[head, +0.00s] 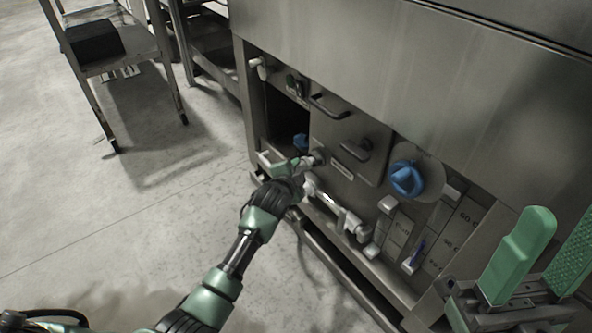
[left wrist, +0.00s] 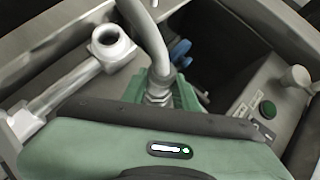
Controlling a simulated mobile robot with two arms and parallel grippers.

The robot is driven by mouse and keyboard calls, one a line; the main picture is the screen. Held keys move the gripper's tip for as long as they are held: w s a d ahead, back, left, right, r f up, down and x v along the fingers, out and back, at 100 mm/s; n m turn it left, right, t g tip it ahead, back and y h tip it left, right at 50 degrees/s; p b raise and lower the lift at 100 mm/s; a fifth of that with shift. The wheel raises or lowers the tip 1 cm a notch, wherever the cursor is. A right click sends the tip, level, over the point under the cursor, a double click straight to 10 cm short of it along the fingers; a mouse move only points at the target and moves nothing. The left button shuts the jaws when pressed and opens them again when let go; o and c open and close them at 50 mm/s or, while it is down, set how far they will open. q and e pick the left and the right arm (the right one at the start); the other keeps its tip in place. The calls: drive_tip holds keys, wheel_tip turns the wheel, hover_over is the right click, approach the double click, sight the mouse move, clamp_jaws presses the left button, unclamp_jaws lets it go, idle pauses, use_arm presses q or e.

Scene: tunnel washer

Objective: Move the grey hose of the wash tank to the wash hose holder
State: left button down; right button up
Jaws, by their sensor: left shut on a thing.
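My left gripper (head: 272,160) is low at the front of the steel machine, beside a dark opening. It is shut on the grey hose (left wrist: 150,38) at its metal end fitting, between green fingers in the left wrist view. The hose rises from the grip and leaves that view at the top. A pale pipe fitting with an open round mouth (left wrist: 107,40) stands to the left of the hose, apart from it. I cannot tell which part is the wash hose holder. My right gripper (head: 556,255) is open and empty at the lower right, its fingers apart.
A blue knob (head: 407,178), a hatch with handles (head: 350,140) and pale pipework (head: 345,215) are on the machine front. Labelled dosing boxes (head: 400,230) stand lower right. A metal cart (head: 120,62) stands at the upper left.

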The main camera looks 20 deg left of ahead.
use_arm(q)
drive_tip(key=shift+w+d, duration=0.2)
drive_tip(key=shift+w, duration=0.1)
idle(0.5)
drive_tip(key=c, duration=1)
unclamp_jaws()
